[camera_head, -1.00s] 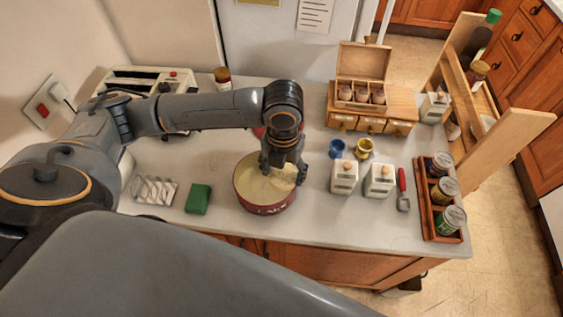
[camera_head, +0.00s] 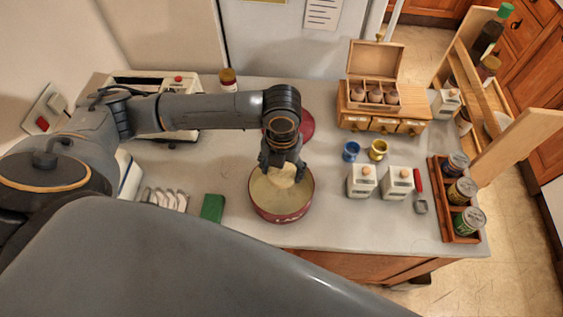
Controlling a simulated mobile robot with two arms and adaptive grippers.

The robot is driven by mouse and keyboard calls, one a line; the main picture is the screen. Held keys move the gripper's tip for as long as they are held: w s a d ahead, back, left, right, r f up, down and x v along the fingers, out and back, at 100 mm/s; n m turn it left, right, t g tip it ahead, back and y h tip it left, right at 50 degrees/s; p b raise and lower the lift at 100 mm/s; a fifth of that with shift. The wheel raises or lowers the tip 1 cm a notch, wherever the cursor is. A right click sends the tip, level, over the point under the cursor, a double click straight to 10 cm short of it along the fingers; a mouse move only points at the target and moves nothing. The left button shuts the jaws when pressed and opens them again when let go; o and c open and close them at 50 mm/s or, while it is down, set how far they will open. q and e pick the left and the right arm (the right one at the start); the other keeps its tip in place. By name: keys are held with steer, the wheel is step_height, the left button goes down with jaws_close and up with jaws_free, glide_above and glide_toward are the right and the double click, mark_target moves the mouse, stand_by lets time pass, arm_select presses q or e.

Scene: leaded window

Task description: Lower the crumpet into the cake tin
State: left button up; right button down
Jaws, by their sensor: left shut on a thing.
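The cake tin (camera_head: 282,214) is a round red tin with a pale inside, standing open on the worktop. My left gripper (camera_head: 284,172) points down over the back part of the tin. It is shut on the crumpet (camera_head: 284,178), a pale, cream-coloured piece that shows between and below the fingers. The crumpet appears within the tin's rim as seen from above; I cannot tell whether it touches the bottom. The fingers hide part of it. My right gripper is not in view.
A red round lid (camera_head: 304,126) lies behind the tin. A green block (camera_head: 212,207) and a toast rack (camera_head: 166,199) are to the left. Two white canisters (camera_head: 361,182), (camera_head: 397,183) and blue and yellow cups (camera_head: 351,151), (camera_head: 378,149) stand right. A jar tray (camera_head: 437,198) is farther right.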

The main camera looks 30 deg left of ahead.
arm_select(q)
steer(key=shift+a, duration=0.15)
steer(key=shift+f, duration=0.1)
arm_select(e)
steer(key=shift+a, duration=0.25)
arm_select(q)
steer(key=shift+f+b, duration=0.3)
steer(key=shift+f, duration=0.9)
steer(key=shift+f+b, duration=0.8)
steer(key=shift+f, duration=1.1)
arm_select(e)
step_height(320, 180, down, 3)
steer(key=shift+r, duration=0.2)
arm_select(q)
steer(key=shift+f+b, duration=0.35)
steer(key=shift+b, duration=0.05)
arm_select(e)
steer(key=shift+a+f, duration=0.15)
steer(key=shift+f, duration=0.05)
arm_select(q)
steer(key=shift+f+b, duration=0.5)
steer(key=shift+f, duration=0.45)
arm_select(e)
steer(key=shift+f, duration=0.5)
